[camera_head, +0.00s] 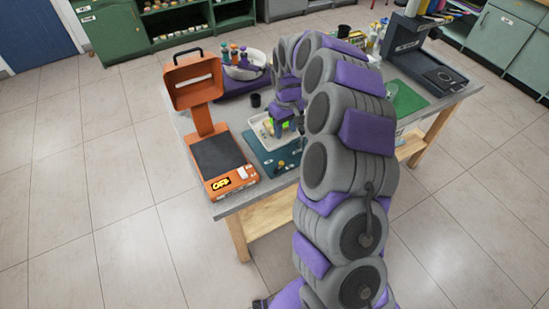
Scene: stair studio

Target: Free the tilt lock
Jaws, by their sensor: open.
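My arm arches over the workbench (232,209) and reaches down to its middle. My gripper (281,127) is small in the picture, purple and grey, over a pale tray (261,134). It looks open, but its fingertips are too small to make out clearly. Green and yellowish bits show by the fingers; I cannot tell whether they touch. An orange device (206,128) with a tilted-up square head, a dark plate and a label reading "OFF" stands left of the gripper. I cannot make out a tilt lock; my arm hides part of the bench.
A teal mat (262,160) with small dark and yellow items lies before the tray. A black cup (255,100) and a white bowl (246,69) with colourful-topped items stand behind. A green mat (409,99) and a grey stand (400,40) are at right. The tiled floor is clear.

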